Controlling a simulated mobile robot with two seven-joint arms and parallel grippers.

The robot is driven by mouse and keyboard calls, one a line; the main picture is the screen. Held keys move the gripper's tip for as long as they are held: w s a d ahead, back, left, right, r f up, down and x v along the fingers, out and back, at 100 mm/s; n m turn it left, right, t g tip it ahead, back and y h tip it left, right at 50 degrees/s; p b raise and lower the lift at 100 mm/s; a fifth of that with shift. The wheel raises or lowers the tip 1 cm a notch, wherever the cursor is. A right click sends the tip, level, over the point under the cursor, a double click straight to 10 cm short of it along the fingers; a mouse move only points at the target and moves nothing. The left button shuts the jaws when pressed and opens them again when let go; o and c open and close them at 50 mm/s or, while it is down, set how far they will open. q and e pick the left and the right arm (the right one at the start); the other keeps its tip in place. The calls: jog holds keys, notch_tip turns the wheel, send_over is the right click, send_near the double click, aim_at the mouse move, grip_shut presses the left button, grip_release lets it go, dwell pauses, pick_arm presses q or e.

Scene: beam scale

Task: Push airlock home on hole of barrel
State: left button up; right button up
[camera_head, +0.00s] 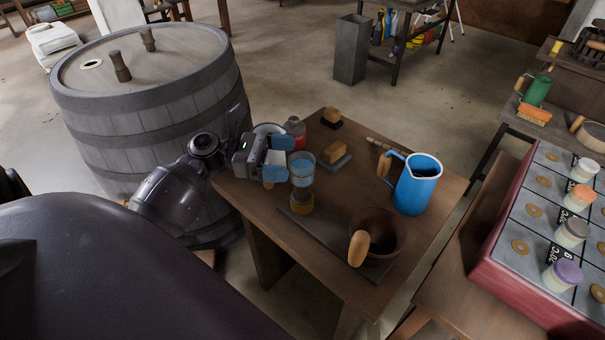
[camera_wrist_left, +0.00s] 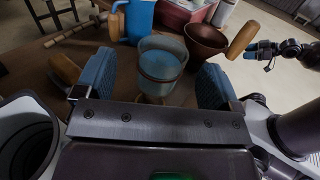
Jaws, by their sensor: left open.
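The airlock (camera_head: 302,170), a clear cup with blue liquid on a yellowish base, stands upright on the wooden table. It also shows in the left wrist view (camera_wrist_left: 161,65). My left gripper (camera_head: 279,159) is open beside it, with its blue fingers pointing toward it. In the left wrist view the airlock appears between the fingers, with gaps on both sides. The barrel (camera_head: 150,110) stands at the left, and a pale-ringed hole (camera_head: 91,64) shows on its lid. My right gripper (camera_wrist_left: 262,50) shows small in the left wrist view; its opening is unclear.
Two wooden pegs (camera_head: 120,66) stand up from the barrel lid. Around the airlock are a brown bowl (camera_head: 385,232) with a wooden handle, a blue jug (camera_head: 417,185), wooden-handled blocks (camera_head: 336,154) and a red-capped jar (camera_head: 295,130). A red crate (camera_head: 500,262) is at the right.

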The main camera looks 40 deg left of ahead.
aim_at(304, 160)
pick_arm(q)
jog(key=x, duration=0.5)
jog(key=shift+s+d+f, duration=0.1)
jog(key=shift+s, duration=0.15)
jog(key=c, duration=1.4)
